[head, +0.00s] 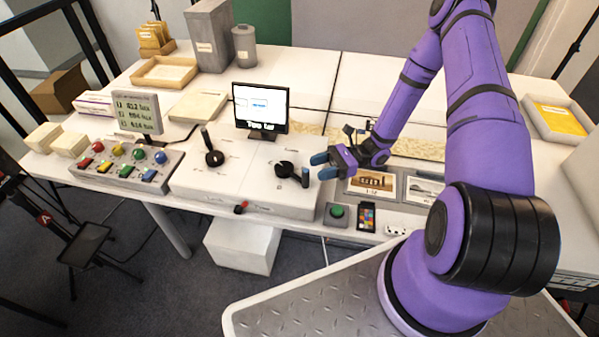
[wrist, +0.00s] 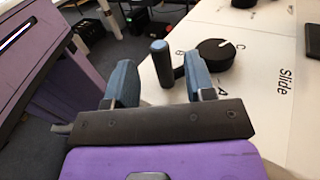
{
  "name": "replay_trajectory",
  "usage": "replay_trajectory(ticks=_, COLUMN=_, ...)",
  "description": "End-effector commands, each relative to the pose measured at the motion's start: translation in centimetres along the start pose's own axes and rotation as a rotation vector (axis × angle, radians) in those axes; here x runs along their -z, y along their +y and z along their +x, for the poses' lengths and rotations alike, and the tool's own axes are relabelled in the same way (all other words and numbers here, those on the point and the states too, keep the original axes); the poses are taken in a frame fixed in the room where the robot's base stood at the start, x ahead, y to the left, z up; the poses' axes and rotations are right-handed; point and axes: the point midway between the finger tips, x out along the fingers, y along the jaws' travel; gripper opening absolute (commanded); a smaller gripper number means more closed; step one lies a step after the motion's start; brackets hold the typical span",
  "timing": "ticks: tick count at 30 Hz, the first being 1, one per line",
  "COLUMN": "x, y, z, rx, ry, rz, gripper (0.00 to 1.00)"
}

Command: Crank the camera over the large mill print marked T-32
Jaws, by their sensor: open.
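The crank (head: 287,170) is a black round hub with an arm and an upright blue-topped handle (head: 305,176), on the right part of a white control box (head: 257,180). In the wrist view the handle (wrist: 161,62) stands between and beyond my blue fingertips, with the hub (wrist: 213,54) to its right. My gripper (head: 325,166) is open and empty, just right of the handle in the head view. The mill print (head: 371,182), a brown picture with a label below, lies under and right of my gripper. Its label is too small to read surely. The camera cannot be made out.
A second grey print (head: 424,190) lies right of the mill print. A green button (head: 337,212) and a phone-like device (head: 366,216) sit at the front edge.

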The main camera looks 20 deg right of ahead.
Motion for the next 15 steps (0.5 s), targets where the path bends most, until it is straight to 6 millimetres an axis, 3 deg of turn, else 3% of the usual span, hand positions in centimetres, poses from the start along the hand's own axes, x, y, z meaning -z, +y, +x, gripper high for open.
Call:
replay_trajectory(ticks=6, x=0.0, y=0.1, z=3.9, rx=-0.003, ry=-0.002, rz=0.001, gripper=0.5)
replay_trajectory(ticks=15, x=0.0, y=0.0, z=6.4, rx=-0.001, ry=0.0, rz=0.0, gripper=0.5)
